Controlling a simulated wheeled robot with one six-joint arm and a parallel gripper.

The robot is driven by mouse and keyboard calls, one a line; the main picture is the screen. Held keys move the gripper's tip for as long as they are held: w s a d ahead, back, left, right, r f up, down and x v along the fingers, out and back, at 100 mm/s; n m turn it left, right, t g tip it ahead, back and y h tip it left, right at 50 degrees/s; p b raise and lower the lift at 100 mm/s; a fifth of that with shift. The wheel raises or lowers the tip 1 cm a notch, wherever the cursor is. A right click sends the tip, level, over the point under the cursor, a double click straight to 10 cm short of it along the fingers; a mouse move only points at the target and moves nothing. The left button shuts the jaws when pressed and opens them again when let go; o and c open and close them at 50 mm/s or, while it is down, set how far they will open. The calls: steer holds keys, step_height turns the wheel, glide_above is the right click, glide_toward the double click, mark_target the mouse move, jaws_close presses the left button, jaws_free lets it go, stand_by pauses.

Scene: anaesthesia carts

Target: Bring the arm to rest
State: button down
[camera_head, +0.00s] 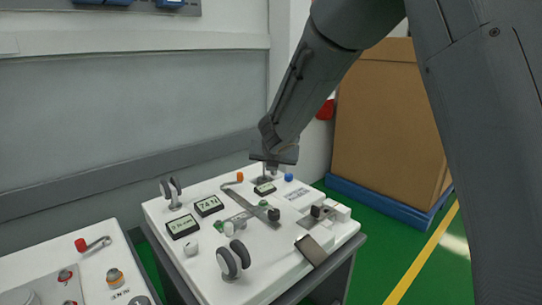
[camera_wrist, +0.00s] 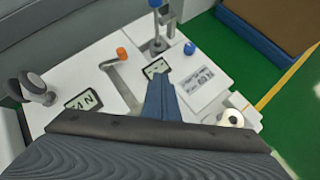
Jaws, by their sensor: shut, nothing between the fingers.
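My gripper (camera_head: 272,163) is at the end of my arm, which reaches down from the top right over the back of the white cart top (camera_head: 205,270). In the wrist view its narrow blue-grey fingers (camera_wrist: 158,80) are together with nothing between them. They are over the cart top, near a small display (camera_wrist: 155,68). The head view does not clearly show the gap between the gripper and the panel, and the arm hides part of what lies behind it.
The cart carries displays (camera_head: 183,226), paired grey wheels (camera_head: 233,260), an orange knob (camera_head: 240,176) and a blue knob (camera_head: 289,177). A second white cart (camera_head: 35,270) stands at left. A brown box (camera_head: 385,125) stands at right. Green floor (camera_head: 400,245) is open there.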

steer(key=s+d+r+m+g+h, duration=0.1)
steer(key=s+d+r+m+h, duration=0.1)
steer(key=s+d+m, duration=0.5)
steer(key=s+d+r+m+g+h, duration=0.15)
steer(key=s+d+m, duration=0.35)
steer(key=s+m, duration=0.5)
steer(key=s+f+m+g+y, duration=0.1)
steer(key=s+f+m+g, duration=0.15)
steer(key=s+m, duration=0.75)
steer(key=s+f+m+g+y, duration=0.2)
steer(key=s+m+g, duration=0.25)
steer(key=s, duration=1.25)
steer(key=d+r+m+p, duration=0.4)
steer(key=d+r+p, duration=0.5)
steer(key=p, duration=1.2)
step_height(320, 180, up, 4)
steer(key=shift+d+f+h, duration=0.15)
steer(key=shift+f+h, duration=0.1)
steer(key=shift+h, duration=0.1)
